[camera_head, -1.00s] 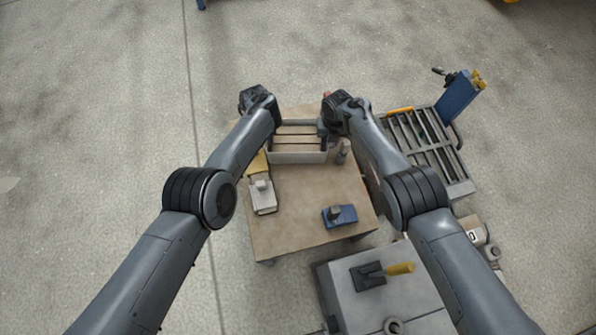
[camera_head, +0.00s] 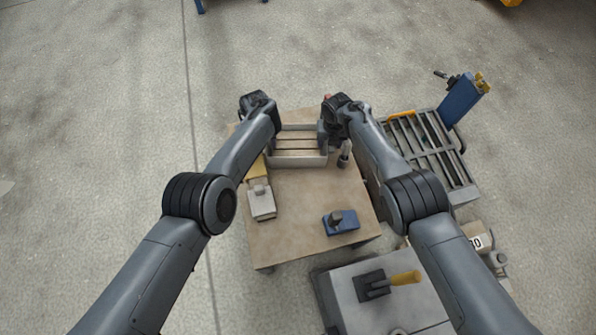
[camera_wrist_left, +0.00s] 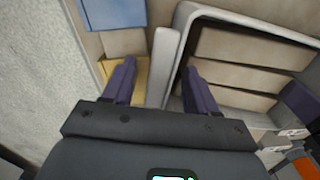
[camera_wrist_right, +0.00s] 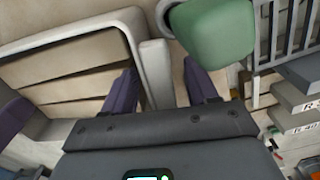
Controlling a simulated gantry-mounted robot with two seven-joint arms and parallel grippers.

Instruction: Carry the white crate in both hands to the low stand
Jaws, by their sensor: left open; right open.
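The white crate (camera_head: 298,161) sits on the far part of a brown table, with brown slats showing inside it. My left gripper (camera_head: 274,126) is at its left end. In the left wrist view my open left fingers (camera_wrist_left: 158,88) stand on either side of the crate's end piece (camera_wrist_left: 163,65). My right gripper (camera_head: 324,130) is at the right end. In the right wrist view its open fingers (camera_wrist_right: 162,88) stand on either side of the other end piece (camera_wrist_right: 155,72). I cannot tell whether the fingers touch it. I cannot tell which surface is the low stand.
The brown table (camera_head: 290,210) also holds a grey-white block tool (camera_head: 261,203), a blue tool (camera_head: 341,222) and a dark bottle-like item (camera_head: 344,155) close to the crate. A slatted grey frame (camera_head: 428,150) stands right. A grey surface (camera_head: 350,305) with a yellow-handled tool (camera_head: 385,284) is nearer.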

